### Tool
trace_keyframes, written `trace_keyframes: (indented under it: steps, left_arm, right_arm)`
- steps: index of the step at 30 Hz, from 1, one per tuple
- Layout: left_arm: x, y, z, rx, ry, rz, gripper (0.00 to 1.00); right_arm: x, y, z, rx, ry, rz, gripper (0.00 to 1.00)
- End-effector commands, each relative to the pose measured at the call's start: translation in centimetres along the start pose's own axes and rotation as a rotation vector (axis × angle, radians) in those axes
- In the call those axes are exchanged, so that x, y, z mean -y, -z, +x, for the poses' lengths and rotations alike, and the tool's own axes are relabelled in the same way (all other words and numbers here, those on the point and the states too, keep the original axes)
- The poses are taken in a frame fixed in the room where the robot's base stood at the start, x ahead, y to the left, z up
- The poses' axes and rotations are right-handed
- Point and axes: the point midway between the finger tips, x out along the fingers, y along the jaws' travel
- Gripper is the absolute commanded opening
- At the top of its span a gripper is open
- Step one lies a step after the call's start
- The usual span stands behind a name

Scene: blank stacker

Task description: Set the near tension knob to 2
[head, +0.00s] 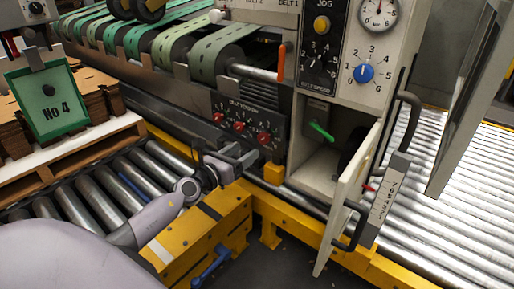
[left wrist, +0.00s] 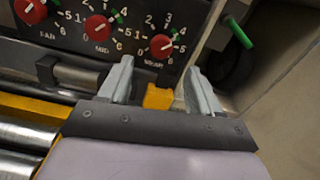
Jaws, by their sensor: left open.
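Three red tension knobs sit on a dark panel (head: 246,124) below the belts. The near knob (head: 263,138) is the rightmost; in the left wrist view (left wrist: 162,46) its white mark points right, toward about 5. The mid knob (left wrist: 97,27) and far knob (left wrist: 35,12) are to its left. My left gripper (head: 247,153) is open and empty, just below and in front of the near knob, apart from it. In the left wrist view its fingers (left wrist: 158,78) stand below the near knob, one to each side. My right gripper is not in view.
A yellow block (head: 273,173) is just beneath the panel. Right of it is an open cabinet with a green lever (head: 320,132) and a swung-out door (head: 350,195). A blue knob (head: 364,73) is above. A yellow beam (head: 205,235) lies below my arm.

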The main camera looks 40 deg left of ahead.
Motion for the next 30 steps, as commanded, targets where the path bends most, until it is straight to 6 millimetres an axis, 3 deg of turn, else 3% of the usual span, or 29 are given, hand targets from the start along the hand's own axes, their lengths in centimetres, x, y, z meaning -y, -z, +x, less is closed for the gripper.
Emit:
trace_keyframes:
  steps: [16, 30]
  left_arm:
    - [0.1, 0.1, 5.8, 0.001, 0.001, -0.007, 0.63]
    - [0.1, 0.0, 6.8, -0.001, 0.001, -0.008, 0.63]
  right_arm:
    - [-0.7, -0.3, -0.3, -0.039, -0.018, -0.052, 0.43]
    - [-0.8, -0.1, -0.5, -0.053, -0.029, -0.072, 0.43]
